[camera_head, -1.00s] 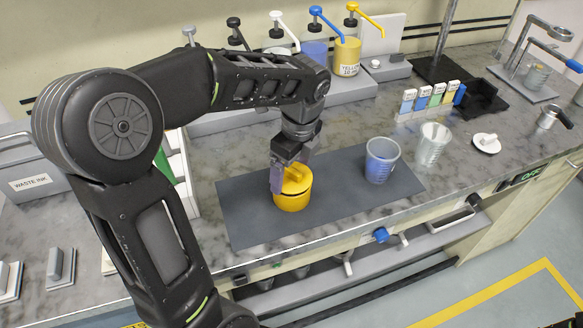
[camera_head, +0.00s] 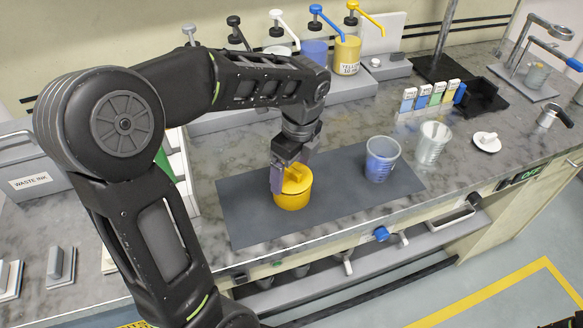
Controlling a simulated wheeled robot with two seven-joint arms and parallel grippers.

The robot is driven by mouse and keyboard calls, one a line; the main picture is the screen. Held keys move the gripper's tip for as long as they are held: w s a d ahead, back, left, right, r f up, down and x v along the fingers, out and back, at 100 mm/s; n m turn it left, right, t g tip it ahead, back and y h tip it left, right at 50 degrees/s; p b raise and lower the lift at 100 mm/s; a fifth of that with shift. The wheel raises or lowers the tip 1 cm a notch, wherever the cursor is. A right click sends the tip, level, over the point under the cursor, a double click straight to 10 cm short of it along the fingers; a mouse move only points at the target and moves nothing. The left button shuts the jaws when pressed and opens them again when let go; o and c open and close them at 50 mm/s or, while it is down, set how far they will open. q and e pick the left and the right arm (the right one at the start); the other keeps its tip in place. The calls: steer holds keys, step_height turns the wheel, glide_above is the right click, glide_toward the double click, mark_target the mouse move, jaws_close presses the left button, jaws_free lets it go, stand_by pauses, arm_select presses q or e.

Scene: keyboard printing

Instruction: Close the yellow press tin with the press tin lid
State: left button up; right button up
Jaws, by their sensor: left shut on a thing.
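The yellow press tin (camera_head: 293,200) stands upright on the dark grey mat (camera_head: 240,222). The yellow press tin lid (camera_head: 298,181) sits level on top of the tin, with no clear gap showing between them. My left gripper (camera_head: 284,182) points down from above and is shut on the lid's raised grip. Its fingers hide the left part of the lid. My right gripper does not show.
A blue-tinted cup (camera_head: 381,160) stands on the mat to the right, with a clear cup (camera_head: 432,143) beyond it. A small white lid (camera_head: 487,142) lies farther right. Pump bottles, such as the yellow one (camera_head: 347,56), line the back. The mat between tin and blue cup is clear.

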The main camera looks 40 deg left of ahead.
arm_select(q)
steer(key=shift+f, duration=0.4)
steer(key=o, duration=1.1)
steer(key=shift+o, duration=0.2)
step_height(320, 180, up, 6)
steer(key=p, duration=0.5)
steer(key=shift+r, duration=0.3)
step_height(320, 180, up, 7)
steer(key=d, duration=0.1)
steer(key=shift+b, duration=0.4)
